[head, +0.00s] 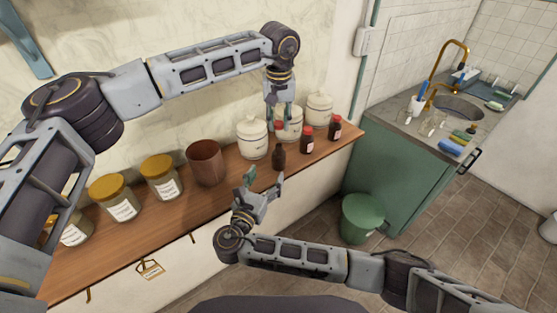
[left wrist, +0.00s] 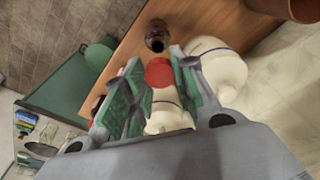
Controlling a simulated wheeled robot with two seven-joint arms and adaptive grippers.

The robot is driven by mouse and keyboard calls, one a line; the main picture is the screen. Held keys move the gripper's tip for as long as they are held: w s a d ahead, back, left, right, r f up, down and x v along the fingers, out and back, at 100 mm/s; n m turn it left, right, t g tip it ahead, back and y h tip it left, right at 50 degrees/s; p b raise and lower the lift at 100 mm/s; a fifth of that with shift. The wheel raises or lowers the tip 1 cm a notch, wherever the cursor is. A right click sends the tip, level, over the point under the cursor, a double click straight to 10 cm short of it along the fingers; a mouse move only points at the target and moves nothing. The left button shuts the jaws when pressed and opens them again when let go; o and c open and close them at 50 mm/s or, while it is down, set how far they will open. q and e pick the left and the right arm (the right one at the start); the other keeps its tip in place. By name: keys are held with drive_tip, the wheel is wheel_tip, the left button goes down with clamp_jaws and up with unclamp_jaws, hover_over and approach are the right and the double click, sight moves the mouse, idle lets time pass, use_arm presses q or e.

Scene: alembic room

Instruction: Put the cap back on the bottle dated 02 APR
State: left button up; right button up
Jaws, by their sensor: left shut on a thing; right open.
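My left gripper (head: 280,118) is shut on a red cap (left wrist: 159,72), held in the air above the shelf; the cap shows between the green finger pads in the left wrist view. A dark brown bottle (head: 279,158) without a cap stands upright on the shelf, below the left gripper; its open mouth shows in the left wrist view (left wrist: 157,38), apart from the cap. My right gripper (head: 266,183) is open and empty in front of that bottle. Two more brown bottles with red caps (head: 307,142) (head: 335,129) stand to its right. No date is readable.
White lidded jars (head: 252,140) stand close behind the bottles. A reddish-brown cup (head: 205,164) and jars with yellow lids (head: 161,178) stand left along the wooden shelf (head: 222,203). A green bin (head: 362,218) and a sink counter (head: 410,122) are at the right.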

drive_tip(key=shift+x, duration=5.75)
drive_tip(key=shift+c, duration=0.2)
clamp_jaws()
use_arm(q)
hover_over(279, 145)
drive_tip(key=shift+s+f, duration=0.15)
drive_tip(key=shift+f, duration=2.3)
drive_tip(key=shift+f, duration=0.1)
drive_tip(key=shift+f, duration=0.8)
drive_tip(key=shift+f, duration=0.55)
